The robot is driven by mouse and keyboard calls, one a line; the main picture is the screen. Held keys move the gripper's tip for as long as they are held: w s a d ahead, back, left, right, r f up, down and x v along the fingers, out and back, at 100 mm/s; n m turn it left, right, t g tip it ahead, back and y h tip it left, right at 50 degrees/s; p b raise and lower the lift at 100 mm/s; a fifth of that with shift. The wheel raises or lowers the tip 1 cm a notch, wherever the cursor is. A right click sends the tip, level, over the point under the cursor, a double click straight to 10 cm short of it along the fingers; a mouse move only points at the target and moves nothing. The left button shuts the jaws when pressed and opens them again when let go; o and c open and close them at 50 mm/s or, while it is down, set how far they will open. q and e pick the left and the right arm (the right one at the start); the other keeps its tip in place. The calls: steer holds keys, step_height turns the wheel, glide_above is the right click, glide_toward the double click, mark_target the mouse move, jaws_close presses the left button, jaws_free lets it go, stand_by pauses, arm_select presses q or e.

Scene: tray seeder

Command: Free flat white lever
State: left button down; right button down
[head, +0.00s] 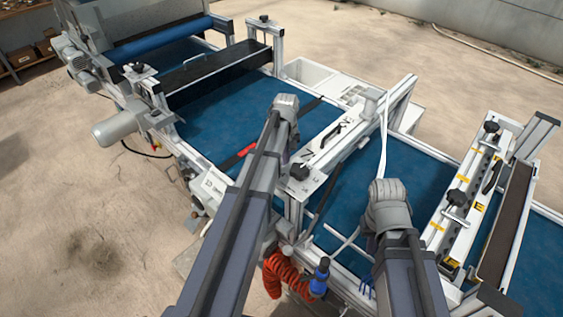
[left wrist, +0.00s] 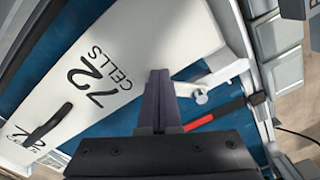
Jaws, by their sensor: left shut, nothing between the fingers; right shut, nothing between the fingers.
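A flat white lever-like piece (left wrist: 222,70) with a small round pin shows in the left wrist view, just right of my left fingers, at the end of the white plate (left wrist: 150,45) marked "72 CELLS". I cannot tell whether the fingers touch it. My left gripper (left wrist: 160,90) is shut and empty; its two dark fingers lie together. In the head view my left arm's wrist (head: 284,108) is over the blue belt beside that plate, and the fingertips are hidden. My right wrist (head: 388,200) is over the belt at the right; its fingers are hidden behind it.
A red-handled tool (left wrist: 215,115) lies on the blue belt right of my left fingers. The white plate (head: 318,165) has a black knob (head: 299,172). A thin upright white strip (head: 384,135) stands near the far rail. An orange coiled hose (head: 287,277) hangs at the near side.

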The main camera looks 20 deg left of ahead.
arm_select(q)
steer(key=shift+w+a, duration=0.2)
steer(key=shift+w, duration=0.5)
steer(key=shift+w+a, duration=0.4)
steer(key=shift+w, duration=0.3)
steer(key=shift+r, duration=0.1)
step_height(320, 180, up, 7)
steer(key=p, duration=0.7)
steer(key=shift+r+p, duration=0.2)
steer(key=shift+p, duration=0.1)
steer(key=shift+s+f, duration=0.1)
stand_by(0.5)
